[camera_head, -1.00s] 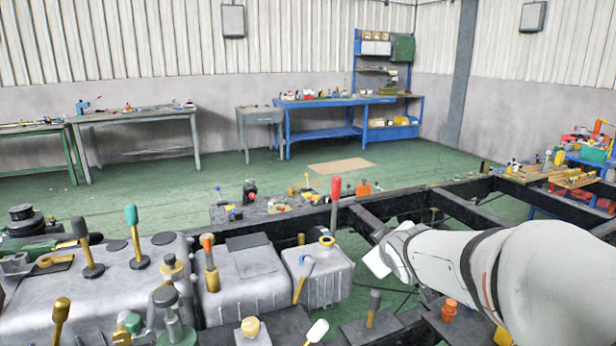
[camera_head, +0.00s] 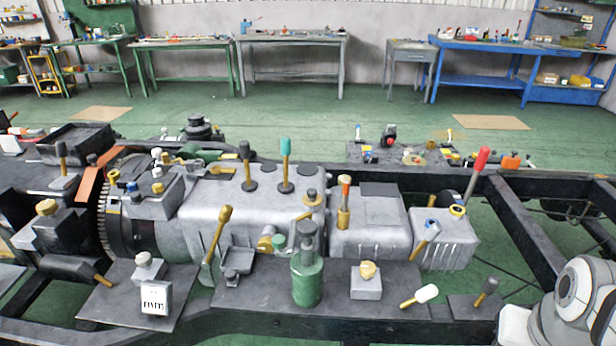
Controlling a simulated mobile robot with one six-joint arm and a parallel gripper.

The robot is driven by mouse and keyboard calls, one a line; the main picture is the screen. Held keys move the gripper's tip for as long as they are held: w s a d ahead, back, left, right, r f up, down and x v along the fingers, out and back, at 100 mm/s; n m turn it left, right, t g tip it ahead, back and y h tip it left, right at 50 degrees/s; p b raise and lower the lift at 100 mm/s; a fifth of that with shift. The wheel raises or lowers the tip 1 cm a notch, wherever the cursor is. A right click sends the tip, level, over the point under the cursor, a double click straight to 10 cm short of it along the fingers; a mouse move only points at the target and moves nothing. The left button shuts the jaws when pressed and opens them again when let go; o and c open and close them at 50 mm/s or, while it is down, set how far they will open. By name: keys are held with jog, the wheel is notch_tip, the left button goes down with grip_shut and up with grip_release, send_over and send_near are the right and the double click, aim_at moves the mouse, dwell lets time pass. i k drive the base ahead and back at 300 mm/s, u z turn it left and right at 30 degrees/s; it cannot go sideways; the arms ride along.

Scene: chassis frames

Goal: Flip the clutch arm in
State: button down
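Several levers stand on and around the grey gearbox casing (camera_head: 215,195), and I cannot tell for sure which one is the clutch arm. A brass lever (camera_head: 217,232) leans up and to the right at the casing's front left. An orange flat lever (camera_head: 92,182) slants beside the toothed ring at the left. Further levers have a teal grip (camera_head: 286,150), an orange top (camera_head: 344,190), a blue tip (camera_head: 427,236) and a red grip (camera_head: 478,165). My arm shows only at the lower right, well away from these levers. My gripper is not visible.
A green cylinder (camera_head: 307,279), a box with a yellow knob (camera_head: 366,284) and a white gauge box (camera_head: 155,297) stand along the front. A dark chassis rail (camera_head: 526,235) runs at the right. Workbenches (camera_head: 292,50) line the back wall, with open green floor before them.

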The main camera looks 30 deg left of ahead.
aim_at(226, 212)
jog(key=u, duration=1.9)
